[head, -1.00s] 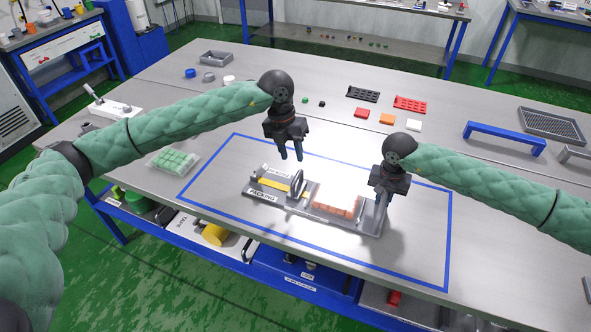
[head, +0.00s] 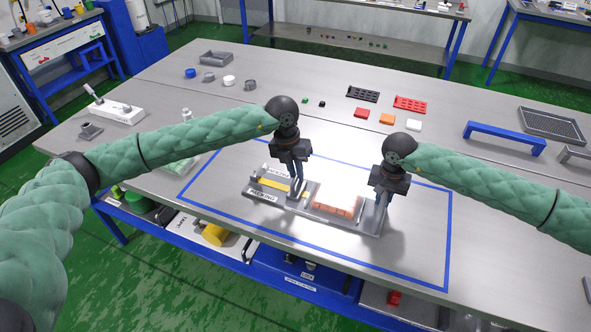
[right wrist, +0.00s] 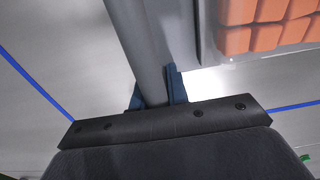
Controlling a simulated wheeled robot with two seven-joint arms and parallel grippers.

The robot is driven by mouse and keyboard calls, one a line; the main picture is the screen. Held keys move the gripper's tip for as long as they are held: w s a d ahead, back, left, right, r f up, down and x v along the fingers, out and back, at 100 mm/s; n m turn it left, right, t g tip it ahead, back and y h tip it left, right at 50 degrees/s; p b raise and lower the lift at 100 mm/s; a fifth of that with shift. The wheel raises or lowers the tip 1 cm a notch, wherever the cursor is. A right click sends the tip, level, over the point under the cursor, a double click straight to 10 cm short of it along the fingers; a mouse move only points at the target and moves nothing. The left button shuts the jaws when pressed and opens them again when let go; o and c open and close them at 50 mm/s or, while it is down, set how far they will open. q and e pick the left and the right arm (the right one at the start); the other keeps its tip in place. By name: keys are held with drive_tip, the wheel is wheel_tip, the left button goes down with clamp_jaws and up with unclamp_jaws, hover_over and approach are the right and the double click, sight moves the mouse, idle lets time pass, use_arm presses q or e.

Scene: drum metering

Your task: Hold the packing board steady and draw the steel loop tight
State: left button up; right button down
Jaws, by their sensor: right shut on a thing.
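The grey packing board (head: 308,208), labelled PACKING, lies inside the blue outline. It carries a yellow strip (head: 274,184) on the left and a tray of orange blocks (head: 335,204) on the right. My right gripper (head: 382,203) is shut on the grey upright post at the board's right end; the post (right wrist: 140,45) shows between its blue fingers in the right wrist view. My left gripper (head: 297,190) points down at the steel loop, near the board's middle. Its fingers and arm largely hide the loop, and I cannot tell whether they are closed on it.
The blue outline (head: 402,275) surrounds the board on the steel table. Red (head: 410,104), black and orange parts lie behind it. A blue bracket (head: 505,137) stands at the right. A clear pack of green pieces (head: 177,168) is partly hidden by my left arm.

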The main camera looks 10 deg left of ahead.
use_arm(q)
drive_tip(key=shift+w+a, duration=0.25)
drive_tip(key=shift+a, duration=0.9)
drive_tip(key=shift+w+a, duration=0.2)
drive_tip(key=shift+a, duration=0.95)
drive_tip(key=shift+w+a, duration=0.25)
drive_tip(key=shift+a, duration=0.9)
clamp_jaws()
